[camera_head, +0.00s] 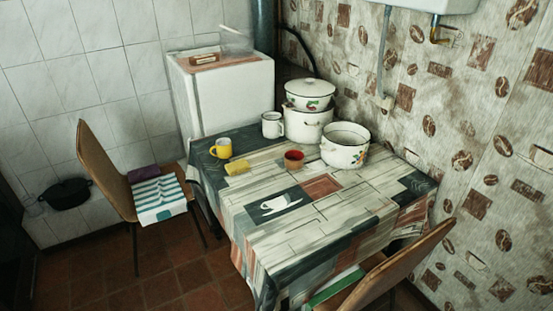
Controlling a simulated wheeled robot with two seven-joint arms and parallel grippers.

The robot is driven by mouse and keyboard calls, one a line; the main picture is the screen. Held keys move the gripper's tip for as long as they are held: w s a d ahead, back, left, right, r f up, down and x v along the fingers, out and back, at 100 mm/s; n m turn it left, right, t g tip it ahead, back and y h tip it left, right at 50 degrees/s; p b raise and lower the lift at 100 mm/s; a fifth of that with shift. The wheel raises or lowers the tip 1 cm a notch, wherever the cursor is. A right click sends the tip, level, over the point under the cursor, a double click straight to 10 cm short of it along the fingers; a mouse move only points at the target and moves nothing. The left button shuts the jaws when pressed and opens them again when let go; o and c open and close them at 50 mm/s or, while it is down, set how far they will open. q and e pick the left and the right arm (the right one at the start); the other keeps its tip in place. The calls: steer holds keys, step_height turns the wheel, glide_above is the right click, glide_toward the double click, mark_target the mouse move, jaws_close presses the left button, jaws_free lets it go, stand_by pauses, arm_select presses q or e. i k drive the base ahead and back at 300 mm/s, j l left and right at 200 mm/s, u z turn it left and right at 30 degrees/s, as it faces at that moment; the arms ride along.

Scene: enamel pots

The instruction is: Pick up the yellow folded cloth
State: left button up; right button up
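A small yellow folded cloth (237,167) lies on the patterned tablecloth of the table (330,228), near its left edge. It sits just in front of a yellow mug (221,148), which stands upright behind it and a little to the left. I cannot tell whether the cloth and the mug touch. Neither of my grippers shows in the head view.
A red cup (293,160), a white mug (272,125) and white enamel pots (345,146) (309,110) stand on the table's back half. The front half is clear. Wooden chairs stand at the left (105,170) and front right (398,268).

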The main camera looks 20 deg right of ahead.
mark_target(240, 167)
steer(key=i+j+z, duration=0.25)
steer(key=z, duration=0.25)
steer(key=i+j+z, duration=0.25)
steer(key=j+z, duration=0.25)
steer(key=i+j+z, duration=0.15)
steer(key=j+z, duration=0.15)
steer(key=z, duration=0.2)
steer(key=i+j+z, duration=0.1)
steer(key=j+z, duration=0.35)
steer(key=j, duration=0.45)
